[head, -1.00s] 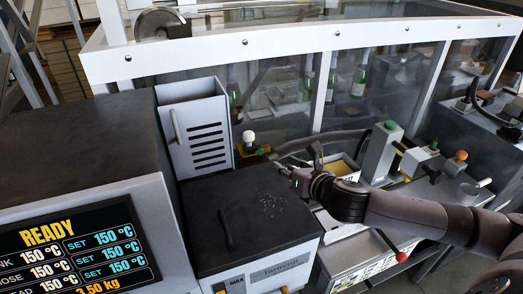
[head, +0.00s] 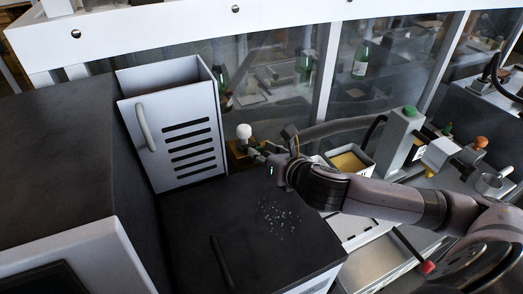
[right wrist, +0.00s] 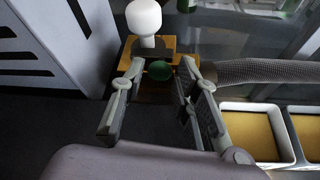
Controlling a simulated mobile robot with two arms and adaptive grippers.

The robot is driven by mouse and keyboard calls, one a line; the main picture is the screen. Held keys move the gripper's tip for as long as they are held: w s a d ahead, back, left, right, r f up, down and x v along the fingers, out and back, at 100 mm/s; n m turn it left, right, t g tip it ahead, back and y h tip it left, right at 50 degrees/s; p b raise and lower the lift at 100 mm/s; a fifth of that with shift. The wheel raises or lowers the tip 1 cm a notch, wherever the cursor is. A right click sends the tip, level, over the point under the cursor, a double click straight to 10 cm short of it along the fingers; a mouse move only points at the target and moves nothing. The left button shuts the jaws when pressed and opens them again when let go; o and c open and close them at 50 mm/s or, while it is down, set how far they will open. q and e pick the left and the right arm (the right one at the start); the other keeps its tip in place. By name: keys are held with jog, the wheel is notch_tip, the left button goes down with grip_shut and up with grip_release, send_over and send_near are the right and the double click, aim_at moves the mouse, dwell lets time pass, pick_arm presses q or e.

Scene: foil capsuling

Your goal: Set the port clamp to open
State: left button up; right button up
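A white rounded knob (head: 244,131) stands on a dark stem over a small yellow-brown block behind the dark-topped cabinet. I take this fitting to be the port clamp. In the right wrist view the white knob (right wrist: 144,18) rises upright above the yellow-brown block (right wrist: 168,45), with a dark green rounded part (right wrist: 159,70) at its front. My right gripper (right wrist: 160,80) is open, its two fingers apart with the green part between or just beyond their tips. I cannot tell whether they touch it. In the head view my right gripper (head: 262,154) is beside the fitting. My left gripper is out of view.
A slotted grey box (head: 172,125) stands close left of the knob. The dark cabinet top (head: 235,225) lies in front, with pale granules on it. A ribbed hose (right wrist: 262,71) and yellow-filled trays (right wrist: 250,132) are at right. A glass-panelled enclosure stands behind.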

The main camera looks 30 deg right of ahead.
jog(key=shift+s+r, duration=0.1)
jog(key=shift+s, duration=0.05)
grip_shut()
dwell(0.5)
